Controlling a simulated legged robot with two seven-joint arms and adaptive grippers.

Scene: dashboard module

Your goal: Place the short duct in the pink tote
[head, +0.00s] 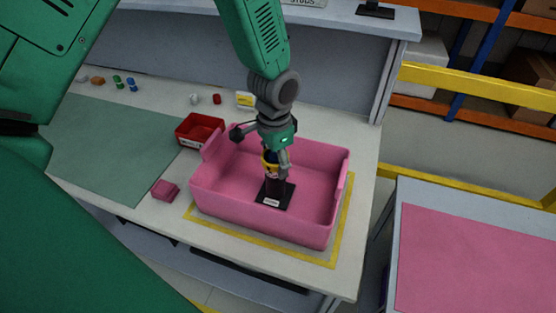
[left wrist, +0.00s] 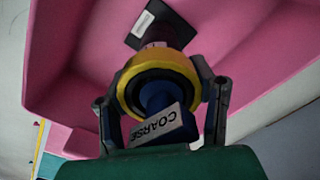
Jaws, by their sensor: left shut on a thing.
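The pink tote (head: 325,214) stands on the white bench, open at the top. My left gripper (head: 275,168) points down inside it and is shut on a dark cylindrical part (head: 274,188). This part has a yellow ring near its top and a black square plate with a white label at its lower end. In the left wrist view the yellow ring (left wrist: 125,91) sits between my fingers, with a blue piece labelled COARSE in front. I cannot tell for sure that this part is the short duct, or whether its plate touches the tote floor. My right gripper is not in view.
A yellow outline (head: 332,262) is marked around the tote. A red bin (head: 184,143) stands behind left, and a small dark pink block (head: 165,190) lies left of the tote. Several small parts lie at the back. A green mat (head: 110,145) covers the left.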

